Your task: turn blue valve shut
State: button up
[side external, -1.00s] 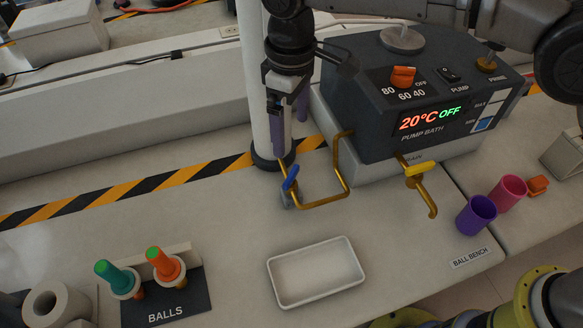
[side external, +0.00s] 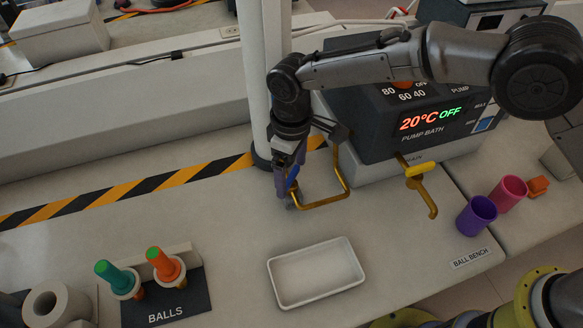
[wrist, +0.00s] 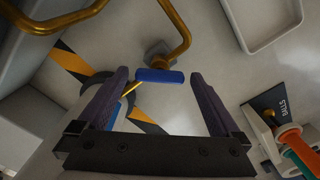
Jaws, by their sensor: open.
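The blue valve handle (side external: 292,177) sits on the end of a bent brass pipe (side external: 325,204) left of the pump bath. My gripper (side external: 285,184) is down at this valve, pointing downward, and a finger partly covers the handle in the side view. In the wrist view the blue handle (wrist: 160,76) lies lengthwise across the gap between the two purple fingertips (wrist: 159,82). The fingers are open, with a small gap at each end of the handle. I cannot tell whether either finger touches it.
The pump bath (side external: 390,125) reads 20°C OFF. A yellow valve (side external: 420,169) is on its front right. A white tray (side external: 316,298) lies in front. Purple (side external: 477,216) and pink (side external: 509,192) cups stand right. A balls rack (side external: 178,298) is front left. A white post (side external: 268,110) stands close behind my gripper.

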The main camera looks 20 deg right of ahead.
jog(key=c, duration=1.2)
jog(key=shift+c, duration=0.2)
jog(key=shift+r+m, duration=0.1)
jog(key=shift+m, duration=0.3)
jog(key=m, duration=0.3)
jog(key=shift+m, duration=2.7)
jog(key=o, duration=1.2)
